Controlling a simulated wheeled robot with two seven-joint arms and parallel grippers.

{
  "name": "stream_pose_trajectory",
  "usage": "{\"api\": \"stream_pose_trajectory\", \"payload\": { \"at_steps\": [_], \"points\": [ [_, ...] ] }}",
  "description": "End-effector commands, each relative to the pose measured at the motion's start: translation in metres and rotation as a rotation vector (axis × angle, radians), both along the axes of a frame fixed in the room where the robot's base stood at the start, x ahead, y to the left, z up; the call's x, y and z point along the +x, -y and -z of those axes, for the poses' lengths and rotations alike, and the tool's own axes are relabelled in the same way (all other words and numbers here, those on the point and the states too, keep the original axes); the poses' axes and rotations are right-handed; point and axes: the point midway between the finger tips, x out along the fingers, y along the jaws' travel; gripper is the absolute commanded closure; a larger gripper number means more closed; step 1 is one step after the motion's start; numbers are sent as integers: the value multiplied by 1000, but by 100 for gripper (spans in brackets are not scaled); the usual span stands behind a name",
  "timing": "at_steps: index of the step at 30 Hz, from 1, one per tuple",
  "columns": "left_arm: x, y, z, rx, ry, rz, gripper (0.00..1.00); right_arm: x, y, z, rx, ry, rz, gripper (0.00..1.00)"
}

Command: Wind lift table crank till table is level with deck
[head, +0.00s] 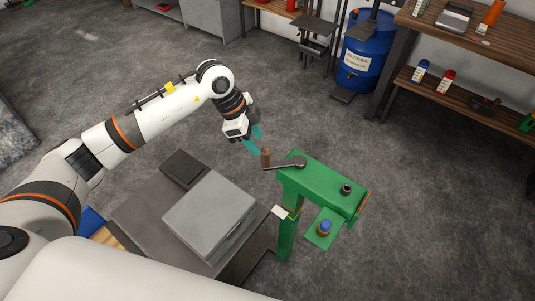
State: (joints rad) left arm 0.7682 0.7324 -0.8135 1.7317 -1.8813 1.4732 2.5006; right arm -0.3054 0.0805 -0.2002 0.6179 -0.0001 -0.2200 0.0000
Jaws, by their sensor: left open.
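The green lift stand (322,181) is right of the centre in the head view. A dark crank arm (285,166) lies on its top, with a brown upright handle (266,157) at its left end. My left gripper (252,140) is open, with teal fingers just behind and to the left of the handle. I cannot tell whether a finger touches it. A small green platform (325,236) sticks out low on the stand and bears a small blue-topped thing (325,226). Which surfaces are the lift table and the deck is not clear. My right gripper is not in view.
A dark table (135,212) stands left of the stand, with a grey case (209,213) and a dark flat block (184,169) on it. A blue drum (366,50) and a wooden shelf unit (480,105) stand at the back right. The floor right of the stand is clear.

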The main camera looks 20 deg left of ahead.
Motion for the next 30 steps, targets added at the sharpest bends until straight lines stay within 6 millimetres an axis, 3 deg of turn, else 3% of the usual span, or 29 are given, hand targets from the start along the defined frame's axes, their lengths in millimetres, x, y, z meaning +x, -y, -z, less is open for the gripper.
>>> {"api": "stream_pose_trajectory", "payload": {
  "at_steps": [6, 12, 25, 26, 30],
  "points": [
    [3, 18, 40, -4, -3, 1, 55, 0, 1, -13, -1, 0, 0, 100],
    [6, 29, 68, -3, -2, 0, 55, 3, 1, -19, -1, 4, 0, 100],
    [7, 33, 80, -3, 2, 1, 55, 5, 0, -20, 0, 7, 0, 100],
    [7, 33, 80, -3, 2, 1, 57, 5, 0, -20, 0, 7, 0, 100],
    [7, 33, 80, -3, 2, 1, 80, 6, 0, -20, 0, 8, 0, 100]
  ]
}}
